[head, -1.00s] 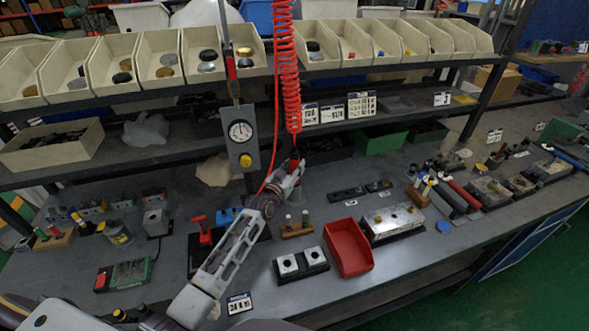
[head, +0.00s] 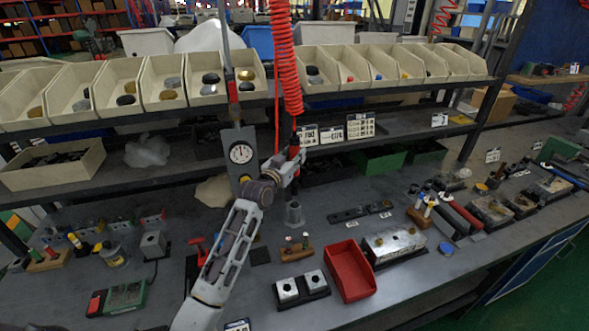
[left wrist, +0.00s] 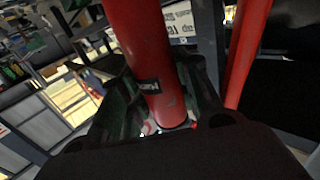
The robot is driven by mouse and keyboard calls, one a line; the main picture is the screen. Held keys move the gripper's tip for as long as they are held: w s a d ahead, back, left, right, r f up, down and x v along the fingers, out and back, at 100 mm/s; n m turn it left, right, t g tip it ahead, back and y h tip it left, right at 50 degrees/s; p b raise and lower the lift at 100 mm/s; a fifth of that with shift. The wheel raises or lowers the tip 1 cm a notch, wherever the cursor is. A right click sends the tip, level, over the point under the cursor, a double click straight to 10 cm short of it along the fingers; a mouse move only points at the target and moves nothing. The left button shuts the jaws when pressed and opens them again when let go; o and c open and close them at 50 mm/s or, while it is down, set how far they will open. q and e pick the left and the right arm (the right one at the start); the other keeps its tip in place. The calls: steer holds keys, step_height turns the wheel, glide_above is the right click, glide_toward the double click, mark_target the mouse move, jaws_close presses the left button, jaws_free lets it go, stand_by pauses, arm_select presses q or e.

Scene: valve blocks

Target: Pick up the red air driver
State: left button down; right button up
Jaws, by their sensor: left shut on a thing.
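The red air driver (head: 294,152) hangs upright below a red coiled hose (head: 285,60). My left gripper (head: 291,168) is shut around it, above the bench. In the left wrist view the driver is a red cylinder (left wrist: 142,50) with a small dark label, running between the dark fingers (left wrist: 150,125). The gripper hides the driver's lower part in the head view. A grey cylindrical holder (head: 294,213) stands on the bench below the gripper. My right gripper is not in view.
A gauge box (head: 241,155) stands just left of the gripper. Parts bins (head: 330,72) line the shelf behind. A red tray (head: 348,270), a wooden block with small tools (head: 297,250) and a metal valve block (head: 394,243) sit on the bench in front.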

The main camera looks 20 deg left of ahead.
mark_target(292, 147)
arm_select(q)
steer(key=shift+r, duration=2.1)
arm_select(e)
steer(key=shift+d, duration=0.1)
